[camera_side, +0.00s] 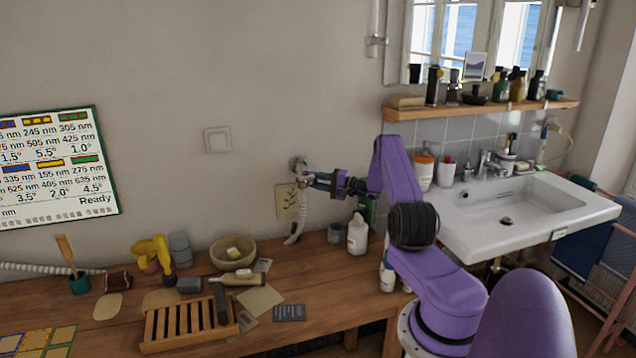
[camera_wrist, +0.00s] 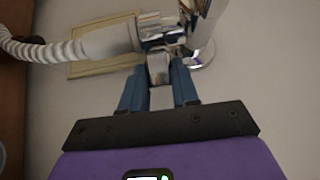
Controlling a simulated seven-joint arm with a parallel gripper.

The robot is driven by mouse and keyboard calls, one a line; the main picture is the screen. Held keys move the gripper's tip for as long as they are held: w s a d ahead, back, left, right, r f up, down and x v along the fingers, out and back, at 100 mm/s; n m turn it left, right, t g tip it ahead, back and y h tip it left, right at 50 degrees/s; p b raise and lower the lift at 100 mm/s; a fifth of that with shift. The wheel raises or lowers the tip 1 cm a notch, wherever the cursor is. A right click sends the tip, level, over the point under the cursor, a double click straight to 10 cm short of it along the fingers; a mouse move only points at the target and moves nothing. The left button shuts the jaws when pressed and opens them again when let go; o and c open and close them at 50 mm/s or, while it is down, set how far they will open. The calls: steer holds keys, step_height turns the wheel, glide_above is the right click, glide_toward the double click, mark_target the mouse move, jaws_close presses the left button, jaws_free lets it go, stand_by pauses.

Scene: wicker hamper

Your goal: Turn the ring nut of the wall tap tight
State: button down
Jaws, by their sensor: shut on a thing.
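The wall tap (camera_side: 298,163) is a chrome fitting on the beige wall above the wooden bench. It also shows in the wrist view (camera_wrist: 203,25), with a round chrome plate against the wall. A white ribbed hose (camera_wrist: 62,50) joins it from the left through a smooth pale sleeve. My gripper (camera_side: 312,180) reaches the tap from the right. In the wrist view my gripper's two blue fingers (camera_wrist: 160,75) are shut on a small chrome piece between them, which seems to be the ring nut (camera_wrist: 159,68). The fingertips partly hide it.
The hose hangs towards the bench (camera_side: 335,285). A bowl (camera_side: 232,254) and wooden rack (camera_side: 190,325) are to the left. The washbasin (camera_side: 540,200) is at right.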

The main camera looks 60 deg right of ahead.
steer(key=shift+w+d+n+g+y, duration=0.1)
steer(key=shift+w+d+n+y, duration=0.1)
steer(key=shift+n+y, duration=0.4)
steer(key=shift+w+d+n+g+y, duration=0.1)
steer(key=shift+w+n+y, duration=0.2)
steer(key=shift+y, duration=0.55)
steer(key=shift+w+d+n+g+y, duration=0.15)
steer(key=shift+n+y, duration=0.35)
steer(key=shift+y, duration=0.25)
steer(key=shift+w+n+g+y, duration=0.1)
steer(key=shift+n+g+y, duration=0.25)
steer(key=shift+n+y, duration=0.25)
steer(key=c, duration=0.8)
jaws_free()
steer(key=shift+y, duration=0.3)
steer(key=shift+c, duration=0.2)
steer(key=v, duration=1.7)
steer(key=shift+s+r, duration=0.2)
steer(key=shift+s, duration=0.05)
